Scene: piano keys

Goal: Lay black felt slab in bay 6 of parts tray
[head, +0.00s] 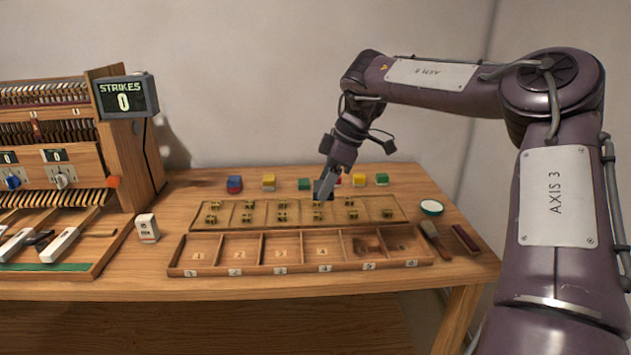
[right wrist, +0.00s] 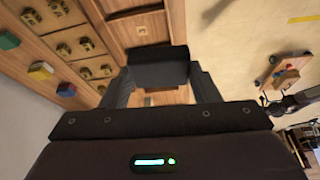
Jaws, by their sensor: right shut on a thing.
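My right gripper (head: 324,194) is shut on the black felt slab (right wrist: 158,68), which lies between its two fingertips (right wrist: 160,82) in the right wrist view. In the head view the slab (head: 322,188) shows as a small dark piece, held up in front of the row of coloured blocks. The wooden parts tray (head: 300,267) lies at the front of the table, with bays labelled 1 to 6 from left to right. Bay 6 (head: 402,244) is at its right end; its floor looks darker than bays 1 to 4. My left gripper is not in view.
A shallow tray with several brass pieces (head: 281,216) lies behind the parts tray. Coloured blocks (head: 268,182) stand along the back. A round tin (head: 431,207), a brush (head: 434,238) and a dark red bar (head: 465,238) are on the right. The piano action (head: 60,150) stands left.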

